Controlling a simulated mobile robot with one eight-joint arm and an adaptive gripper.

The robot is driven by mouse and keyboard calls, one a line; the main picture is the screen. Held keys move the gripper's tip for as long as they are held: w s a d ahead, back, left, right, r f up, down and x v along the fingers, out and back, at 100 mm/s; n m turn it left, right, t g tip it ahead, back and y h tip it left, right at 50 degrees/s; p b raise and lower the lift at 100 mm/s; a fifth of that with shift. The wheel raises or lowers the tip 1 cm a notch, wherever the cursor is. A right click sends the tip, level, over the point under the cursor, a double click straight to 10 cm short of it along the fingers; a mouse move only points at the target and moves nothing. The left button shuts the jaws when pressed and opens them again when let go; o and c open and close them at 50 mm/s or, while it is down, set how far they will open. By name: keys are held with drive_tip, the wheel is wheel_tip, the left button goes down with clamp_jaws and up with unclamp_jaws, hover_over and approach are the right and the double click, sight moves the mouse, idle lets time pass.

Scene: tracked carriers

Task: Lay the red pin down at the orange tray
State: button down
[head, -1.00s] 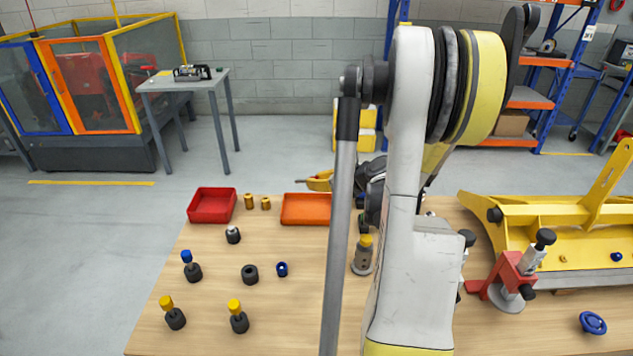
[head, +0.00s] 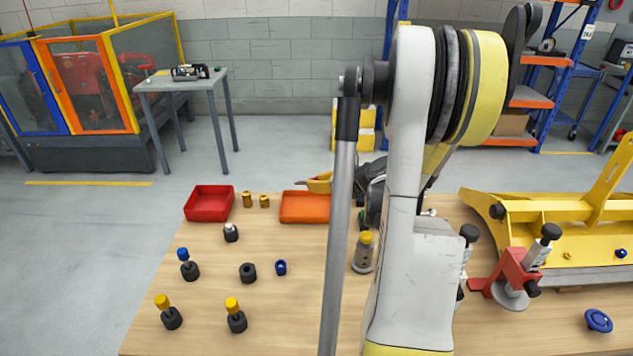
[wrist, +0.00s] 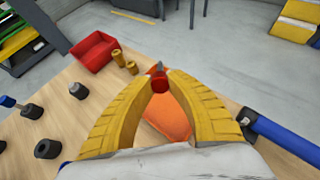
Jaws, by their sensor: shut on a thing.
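My gripper (wrist: 159,84) has two yellow fingers, closed at their tips on the red pin (wrist: 160,78). In the wrist view the pin's round red end faces me and a grey tip points away. The orange tray (wrist: 168,122) shows between and beyond the fingers, below the pin in the picture. In the head view the orange tray (head: 305,208) lies at the table's far edge, and my yellow gripper (head: 318,182) is just above and behind it in the picture. The pin is too small there to make out clearly. The height over the tray cannot be told.
A red tray (head: 209,203) and two brass pieces (head: 256,201) stand left of the orange tray. Several black holders (head: 237,321) stand on the left of the table. A grey post with a yellow top (head: 363,251) and a red clamp (head: 512,277) are to the right.

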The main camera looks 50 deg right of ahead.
drive_tip(key=shift+f+b, duration=2.6)
drive_tip(key=shift+f, duration=0.75)
drive_tip(key=c, duration=1.3)
unclamp_jaws()
drive_tip(key=v, duration=1.2)
drive_tip(key=shift+r, duration=0.1)
